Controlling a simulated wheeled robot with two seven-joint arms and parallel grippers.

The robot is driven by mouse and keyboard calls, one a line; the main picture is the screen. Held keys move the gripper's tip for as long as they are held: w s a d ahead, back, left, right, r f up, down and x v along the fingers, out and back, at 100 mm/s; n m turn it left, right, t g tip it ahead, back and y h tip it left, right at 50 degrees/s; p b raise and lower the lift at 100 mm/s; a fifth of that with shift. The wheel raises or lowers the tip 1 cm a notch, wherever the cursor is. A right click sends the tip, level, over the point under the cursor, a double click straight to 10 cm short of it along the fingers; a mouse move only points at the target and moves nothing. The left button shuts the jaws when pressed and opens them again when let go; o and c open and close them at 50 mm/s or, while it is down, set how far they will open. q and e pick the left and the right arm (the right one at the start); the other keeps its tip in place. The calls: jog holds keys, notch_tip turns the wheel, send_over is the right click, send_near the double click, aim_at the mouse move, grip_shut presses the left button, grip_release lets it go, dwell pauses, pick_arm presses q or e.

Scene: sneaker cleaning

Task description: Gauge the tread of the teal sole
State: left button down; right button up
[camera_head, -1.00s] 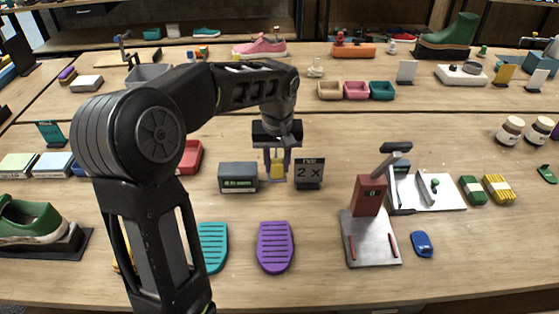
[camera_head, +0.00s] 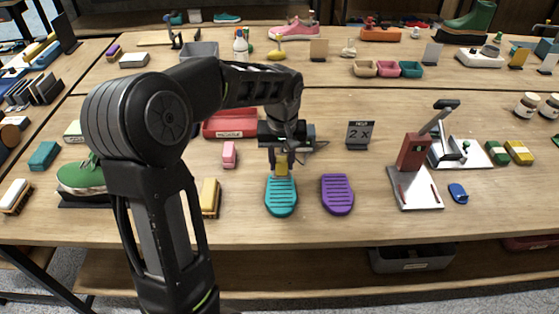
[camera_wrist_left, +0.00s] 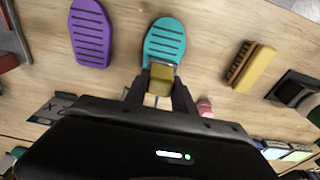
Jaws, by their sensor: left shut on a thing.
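The teal sole (camera_head: 281,198) lies flat on the near part of the table, its ridged tread facing up. It also shows in the left wrist view (camera_wrist_left: 164,41). My left gripper (camera_head: 282,168) is shut on a small yellow gauge (camera_wrist_left: 162,72) with its fingers pointing down. The gauge is at the far end of the teal sole; I cannot tell whether it touches the tread. The purple sole (camera_head: 337,194) lies just right of the teal one. My right gripper is not in view.
A yellow brush (camera_head: 210,197) and a pink block (camera_head: 229,154) are to the left. Bare table lies in front of the soles.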

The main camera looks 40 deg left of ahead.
aim_at(281, 177)
pick_arm(q)
jog(key=shift+s, duration=0.15)
jog(key=shift+f+b, duration=2.15)
jog(key=shift+f, duration=0.8)
jog(key=shift+f+b, duration=0.45)
jog(key=shift+f, duration=0.15)
jog(key=shift+r+p, duration=2.5)
jog(key=shift+r, duration=1.15)
jog(key=shift+a, duration=0.15)
